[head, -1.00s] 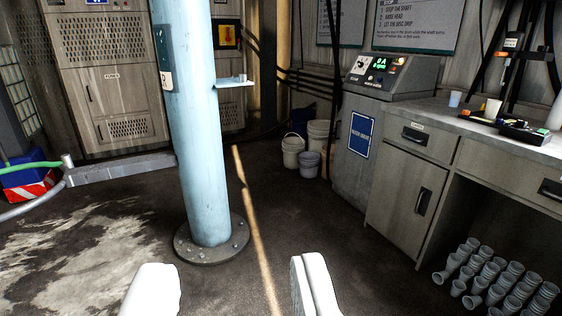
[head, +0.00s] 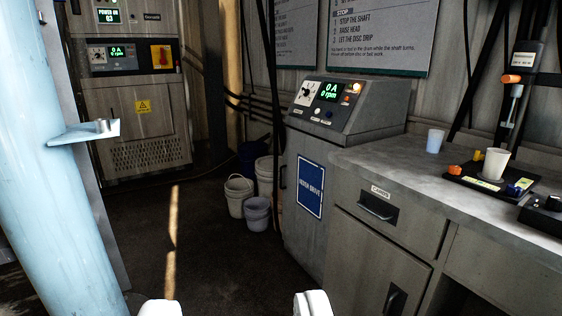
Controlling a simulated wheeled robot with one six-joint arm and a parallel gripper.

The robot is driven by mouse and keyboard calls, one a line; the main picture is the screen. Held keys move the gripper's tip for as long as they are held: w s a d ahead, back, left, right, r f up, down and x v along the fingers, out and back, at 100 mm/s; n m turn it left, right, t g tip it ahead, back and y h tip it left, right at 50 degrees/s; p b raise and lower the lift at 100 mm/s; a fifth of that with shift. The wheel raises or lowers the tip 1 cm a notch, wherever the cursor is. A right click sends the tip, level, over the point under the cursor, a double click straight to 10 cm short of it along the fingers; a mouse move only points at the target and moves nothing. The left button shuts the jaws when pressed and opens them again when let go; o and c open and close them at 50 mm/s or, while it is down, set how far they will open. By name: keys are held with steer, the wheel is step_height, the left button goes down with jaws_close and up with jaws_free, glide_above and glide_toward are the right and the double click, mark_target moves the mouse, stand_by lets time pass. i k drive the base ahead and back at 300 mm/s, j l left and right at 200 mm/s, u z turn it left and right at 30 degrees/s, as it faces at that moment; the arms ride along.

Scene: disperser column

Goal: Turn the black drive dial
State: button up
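The drive console (head: 345,110) stands right of centre, a grey cabinet with a sloped panel and a blue sign (head: 310,186) ending in "DRIVE". On its panel, a small black dial (head: 305,93) on a pale scale sits left of a green display (head: 329,92) reading 0 A, 0 rpm. My gripper (head: 236,307) shows as two white fingertips at the bottom edge, set wide apart with nothing between them. It is open, well short of the console and below its panel in the picture.
A pale blue column (head: 40,170) with a small shelf (head: 88,132) stands at left. Buckets (head: 238,196) stand left of the console. A grey bench (head: 400,165) with cups and a black tray adjoins it at right. The floor ahead is clear.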

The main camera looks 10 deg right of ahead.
mark_target(307, 91)
steer(key=i+l, duration=0.4)
steer(key=i, duration=0.15)
steer(key=i+l+z, duration=0.1)
steer(key=i+l, duration=0.35)
steer(key=i+j, duration=0.1)
steer(key=i+z, duration=0.05)
steer(key=i, duration=0.05)
